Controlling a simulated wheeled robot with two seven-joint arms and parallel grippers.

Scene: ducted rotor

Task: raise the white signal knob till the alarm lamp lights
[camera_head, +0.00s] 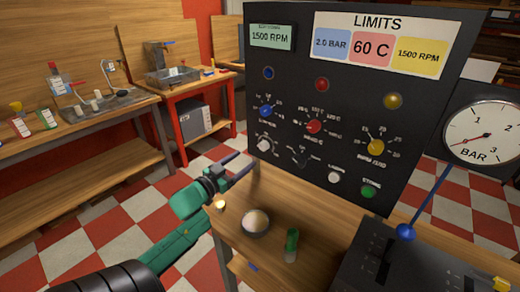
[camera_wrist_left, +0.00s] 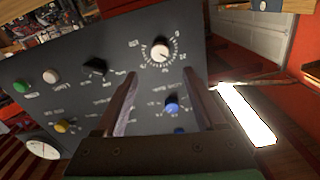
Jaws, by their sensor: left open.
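The white signal knob (camera_head: 264,144) sits low at the left of the black panel (camera_head: 300,30), inside a printed scale. In the left wrist view the white knob (camera_wrist_left: 159,50) lies beyond the fingertips, roughly between them. My left gripper (camera_head: 246,163) is open and empty, just left of the knob and apart from it; its fingers also show in the left wrist view (camera_wrist_left: 162,80). Blue (camera_head: 268,73), red (camera_head: 321,84) and yellow (camera_head: 393,101) lamps sit on the panel and look dim; I cannot tell which is the alarm lamp. My right gripper is out of view.
Blue (camera_head: 266,111), red (camera_head: 314,126) and yellow (camera_head: 376,147) knobs are above the white one. A black selector (camera_head: 301,160), white button (camera_head: 334,177) and green button (camera_head: 368,191) are to its right. A bowl (camera_head: 256,222) and green-capped bottle (camera_head: 291,245) stand below.

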